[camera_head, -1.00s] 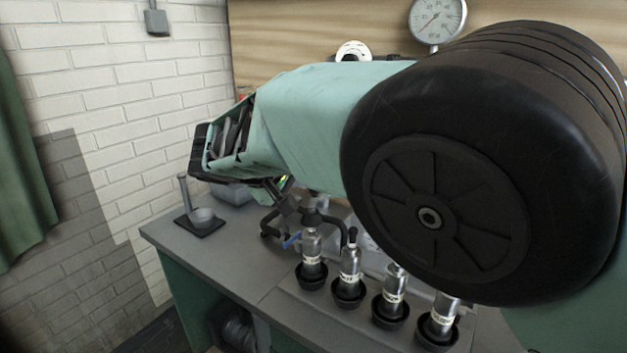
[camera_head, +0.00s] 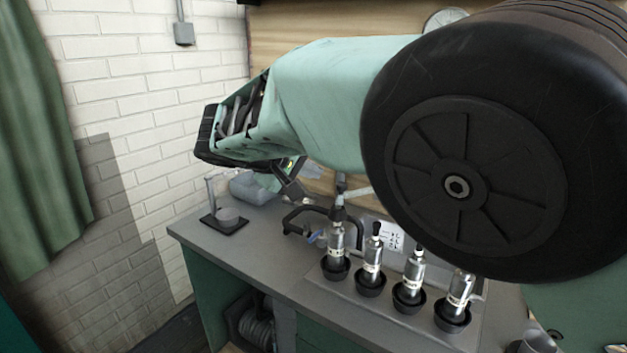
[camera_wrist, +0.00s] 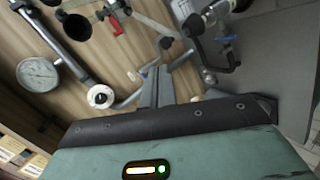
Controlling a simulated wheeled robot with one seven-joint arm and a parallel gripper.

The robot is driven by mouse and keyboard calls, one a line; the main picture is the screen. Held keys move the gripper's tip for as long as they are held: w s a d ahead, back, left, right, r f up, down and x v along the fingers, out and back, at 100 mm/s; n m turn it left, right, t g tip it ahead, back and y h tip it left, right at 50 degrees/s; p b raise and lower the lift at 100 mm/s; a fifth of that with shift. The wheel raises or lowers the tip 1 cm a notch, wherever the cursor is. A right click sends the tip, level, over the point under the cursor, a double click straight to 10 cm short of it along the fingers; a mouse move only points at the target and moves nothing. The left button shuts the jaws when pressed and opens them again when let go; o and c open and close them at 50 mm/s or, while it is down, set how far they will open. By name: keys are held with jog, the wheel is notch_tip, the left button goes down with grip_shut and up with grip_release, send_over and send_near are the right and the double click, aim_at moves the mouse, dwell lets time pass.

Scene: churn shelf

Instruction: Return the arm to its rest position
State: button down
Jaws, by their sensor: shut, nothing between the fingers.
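My arm, with mint-green covers and a large black round joint, reaches across the upper part of the head view. My gripper (camera_head: 294,192) hangs at its far end above the back of the grey bench (camera_head: 240,250), partly hidden by the arm. In the wrist view my gripper (camera_wrist: 157,88) shows its two grey fingers together, with nothing held. They point toward the wooden back panel (camera_wrist: 125,45) and its pipes, and look clear of them, though the distance is hard to judge.
Several silver bottles in black cups stand along the bench, including the leftmost bottle (camera_head: 335,243). A round gauge (camera_wrist: 38,72) and a red-handled valve (camera_wrist: 115,22) are on the panel. A green curtain (camera_head: 40,140) hangs left.

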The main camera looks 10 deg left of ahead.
jog(key=shift+s+a+r, duration=0.1)
jog(key=shift+r, duration=0.1)
jog(key=s+d+f+g+y, duration=0.2)
jog(key=s+d+f+g, duration=0.3)
jog(key=d, duration=0.5)
jog(key=s+d+f+g+y, duration=0.1)
jog(key=s+d, duration=0.4)
jog(key=s, duration=0.4)
jog(key=s+d+f+g+y, duration=0.1)
jog(key=s+d, duration=0.4)
jog(key=s, duration=0.5)
jog(key=s+d+f+m+g+y, duration=0.1)
jog(key=s+d, duration=0.4)
jog(key=s, duration=0.5)
jog(key=shift+f+g+y, duration=0.55)
jog(key=shift+g+y, duration=0.35)
jog(key=shift+s, duration=0.1)
